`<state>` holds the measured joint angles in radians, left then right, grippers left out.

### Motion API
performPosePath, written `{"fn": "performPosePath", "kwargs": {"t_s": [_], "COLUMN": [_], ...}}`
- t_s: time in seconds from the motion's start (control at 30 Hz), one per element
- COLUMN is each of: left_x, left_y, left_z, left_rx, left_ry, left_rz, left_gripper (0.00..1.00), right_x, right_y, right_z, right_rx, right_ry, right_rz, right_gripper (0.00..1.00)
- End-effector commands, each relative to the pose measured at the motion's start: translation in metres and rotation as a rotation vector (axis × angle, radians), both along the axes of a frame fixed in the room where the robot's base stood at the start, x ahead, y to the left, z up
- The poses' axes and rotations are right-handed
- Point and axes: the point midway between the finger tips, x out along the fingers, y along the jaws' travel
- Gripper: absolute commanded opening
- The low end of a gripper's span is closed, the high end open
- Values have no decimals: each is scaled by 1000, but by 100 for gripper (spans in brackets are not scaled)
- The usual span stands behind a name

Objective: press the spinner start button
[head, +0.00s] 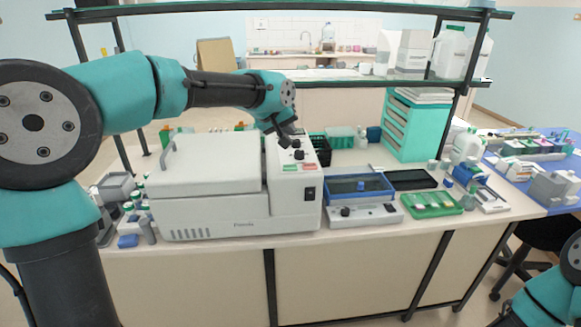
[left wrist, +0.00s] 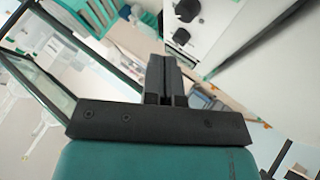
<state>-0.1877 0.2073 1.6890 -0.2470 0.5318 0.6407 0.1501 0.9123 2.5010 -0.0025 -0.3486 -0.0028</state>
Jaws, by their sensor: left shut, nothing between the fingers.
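The spinner (head: 210,197) is a large light-grey machine with a handled lid, standing on the left half of the bench. Its control panel (head: 291,182) is on the right side, with dark knobs on top, small green and red marks below them, and a black switch (head: 309,193) on the front. I cannot tell which part is the start button. My left gripper (head: 289,143) is shut and empty, pointing down over the top of the panel, close to the knobs; contact cannot be told. In the left wrist view its fingers (left wrist: 164,78) are together. My right gripper is out of view.
A blue-framed tray device (head: 362,212) stands right of the spinner, with a green tray (head: 432,205) further right. Bottles and a blue box (head: 128,241) are at the left. A shelf (head: 345,83) spans above the bench. A teal drawer unit (head: 413,128) stands behind.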

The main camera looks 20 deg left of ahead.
Motion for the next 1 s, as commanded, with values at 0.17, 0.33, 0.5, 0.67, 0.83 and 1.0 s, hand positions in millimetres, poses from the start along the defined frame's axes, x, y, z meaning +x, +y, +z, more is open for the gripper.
{"fn": "performPosePath", "kwargs": {"t_s": [0.17, 0.33, 0.5, 0.67, 0.83, 1.0], "left_x": [0, 0, -1, 0, 0, 0], "left_y": [0, 0, 0, 0, 0, 0], "left_z": [-17, -37, -57, -72, -80, -81], "left_rx": [1, 1, -1, 0, 1, 1], "left_ry": [3, 4, 3, 2, 2, 1], "left_rz": [-1, -2, -2, -1, -1, -1], "left_gripper": [0, 0, 0, 0, 0, 0], "right_x": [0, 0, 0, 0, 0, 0], "right_y": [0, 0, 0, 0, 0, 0], "right_z": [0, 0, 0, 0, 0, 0], "right_rx": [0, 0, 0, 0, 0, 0], "right_ry": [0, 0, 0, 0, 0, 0], "right_rz": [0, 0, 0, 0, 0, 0], "right_gripper": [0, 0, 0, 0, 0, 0]}}
